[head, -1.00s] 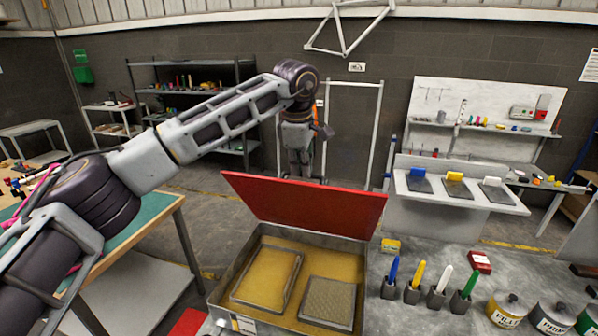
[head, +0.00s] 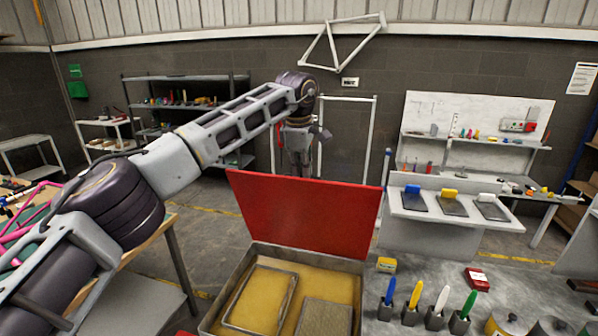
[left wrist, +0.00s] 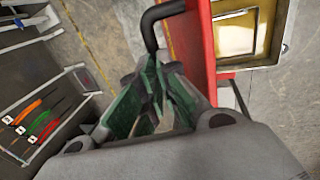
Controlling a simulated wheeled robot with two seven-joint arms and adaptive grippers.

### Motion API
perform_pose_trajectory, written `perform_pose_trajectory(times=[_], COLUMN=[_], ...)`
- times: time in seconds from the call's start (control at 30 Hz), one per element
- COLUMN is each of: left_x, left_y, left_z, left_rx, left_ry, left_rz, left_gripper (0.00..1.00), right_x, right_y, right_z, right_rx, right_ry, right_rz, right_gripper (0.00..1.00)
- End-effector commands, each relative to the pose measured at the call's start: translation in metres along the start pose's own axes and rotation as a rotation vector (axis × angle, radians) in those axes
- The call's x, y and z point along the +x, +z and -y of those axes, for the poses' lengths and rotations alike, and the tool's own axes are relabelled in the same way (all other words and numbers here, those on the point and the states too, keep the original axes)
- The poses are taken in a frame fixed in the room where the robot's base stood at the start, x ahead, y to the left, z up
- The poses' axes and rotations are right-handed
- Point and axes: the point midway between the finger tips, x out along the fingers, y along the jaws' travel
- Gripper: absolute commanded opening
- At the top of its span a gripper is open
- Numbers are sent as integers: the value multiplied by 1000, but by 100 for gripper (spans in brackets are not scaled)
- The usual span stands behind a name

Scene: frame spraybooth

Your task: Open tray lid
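The tray (head: 238,290) is a shallow metal box on the grey bench. Its red lid (head: 305,217) stands up at the box's far edge, with its inner face towards me. My left gripper (head: 302,158) hangs behind the lid, its fingertips hidden there in the head view. In the left wrist view, the green-padded fingers (left wrist: 155,75) close together around the end of a black curved handle (left wrist: 160,22) beside the red lid (left wrist: 192,45). The exact contact is partly hidden. My right gripper is in no view.
Inside the tray lie a framed pad (head: 262,298) and a textured slab (head: 325,316). To its right stand several coloured tools in holders (head: 412,303), a yellow box (head: 386,265) and a red box (head: 477,278). Behind, the floor is mostly clear before a frame rack.

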Motion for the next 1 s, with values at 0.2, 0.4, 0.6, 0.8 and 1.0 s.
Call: perform_pose_trajectory(times=[0.2,0.4,0.6,0.8,1.0], left_x=[21,21,21,21,21], left_y=[3,3,3,3,4], left_z=[-3,-6,-7,-7,-7], left_rx=[4,7,8,9,9], left_ry=[-28,-29,-29,-30,-30], left_rz=[-2,-2,-2,-2,-2], left_gripper=[0,0,0,0,23], right_x=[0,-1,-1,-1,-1], right_y=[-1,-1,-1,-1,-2], right_z=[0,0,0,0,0], right_rx=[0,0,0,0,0], right_ry=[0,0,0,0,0], right_rz=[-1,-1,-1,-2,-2], right_gripper=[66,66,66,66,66])
